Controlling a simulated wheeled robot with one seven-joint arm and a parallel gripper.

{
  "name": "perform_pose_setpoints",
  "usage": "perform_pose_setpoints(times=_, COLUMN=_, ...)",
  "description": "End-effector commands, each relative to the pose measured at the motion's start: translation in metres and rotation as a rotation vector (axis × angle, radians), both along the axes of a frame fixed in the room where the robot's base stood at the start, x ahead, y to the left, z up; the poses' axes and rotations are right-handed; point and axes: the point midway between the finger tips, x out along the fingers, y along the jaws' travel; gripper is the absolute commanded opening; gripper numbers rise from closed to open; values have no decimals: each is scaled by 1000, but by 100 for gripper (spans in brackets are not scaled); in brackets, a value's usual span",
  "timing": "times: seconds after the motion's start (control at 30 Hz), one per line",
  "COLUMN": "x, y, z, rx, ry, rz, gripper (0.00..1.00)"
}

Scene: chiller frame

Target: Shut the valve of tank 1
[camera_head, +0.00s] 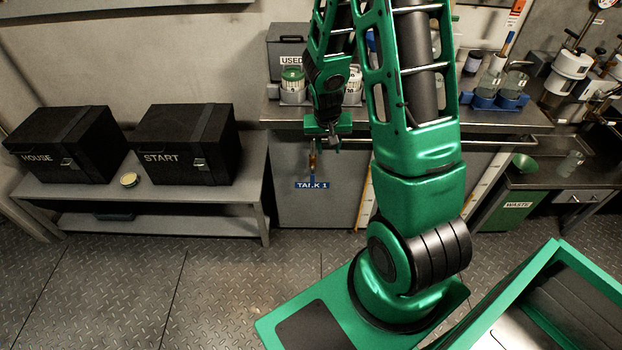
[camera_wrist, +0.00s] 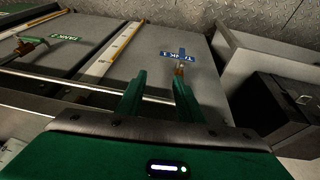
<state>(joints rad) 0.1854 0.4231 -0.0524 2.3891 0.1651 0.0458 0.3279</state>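The tank 1 valve shows in the head view as a small brass fitting (camera_head: 312,160) on the grey cabinet front, just above the blue TANK 1 label (camera_head: 312,185). In the wrist view the brass fitting (camera_wrist: 180,70) stands beyond the right finger's tip, with the label (camera_wrist: 168,53) behind it. A short blue piece crosses the label there; its exact position as a handle is hard to tell. My gripper (camera_head: 324,147) hangs at the cabinet's front edge, above the valve. In the wrist view my gripper (camera_wrist: 158,76) is open, with nothing between its fingers.
A second valve with a green handle (camera_wrist: 28,46) and a TANK 2 label (camera_wrist: 66,38) are at the left in the wrist view. The counter edge (camera_head: 285,125) runs close behind my gripper. A low bench (camera_head: 150,205) with two black boxes stands left; the floor before it is clear.

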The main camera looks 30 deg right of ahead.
Motion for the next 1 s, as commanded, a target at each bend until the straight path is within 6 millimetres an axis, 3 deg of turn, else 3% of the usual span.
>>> perform_pose_setpoints(times=0.03, x=7, y=4, z=-21, rx=3, ry=-5, rz=5, gripper=34)
perform_pose_setpoints(times=0.1, x=19, y=9, z=-44, rx=6, ry=-29, rz=9, gripper=34)
perform_pose_setpoints(times=0.3, x=38, y=22, z=-94, rx=21, ry=-81, rz=11, gripper=34)
perform_pose_setpoints(times=0.67, x=49, y=25, z=-126, rx=29, ry=-106, rz=10, gripper=34)
perform_pose_setpoints(times=1.0, x=65, y=13, z=-174, rx=29, ry=-105, rz=9, gripper=34)
